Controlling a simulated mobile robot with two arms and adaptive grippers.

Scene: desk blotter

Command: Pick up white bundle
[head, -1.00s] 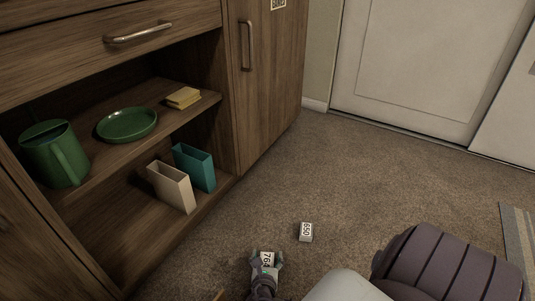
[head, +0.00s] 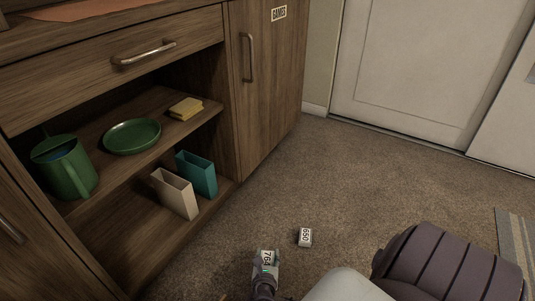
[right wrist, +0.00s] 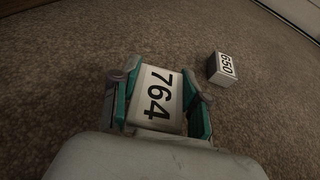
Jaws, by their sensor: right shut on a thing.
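A white block marked 764 (right wrist: 157,98) sits between the fingers of my right gripper (right wrist: 158,92), which is shut on it. In the head view the 764 block (head: 268,257) and my right gripper (head: 266,262) are at the bottom centre, above or at the carpet; I cannot tell the exact height. A second white block marked 650 (head: 304,237) lies on the carpet, to the right and a little farther off. It also shows in the right wrist view (right wrist: 223,68), apart from the gripper. My left gripper is not in view.
A wooden cabinet stands at the left. Its shelves hold a green watering can (head: 68,172), a green plate (head: 132,136), a yellow stack (head: 186,108), a cream box (head: 175,193) and a teal box (head: 196,174). A purple rounded seat (head: 440,268) is at the right. Carpet between is free.

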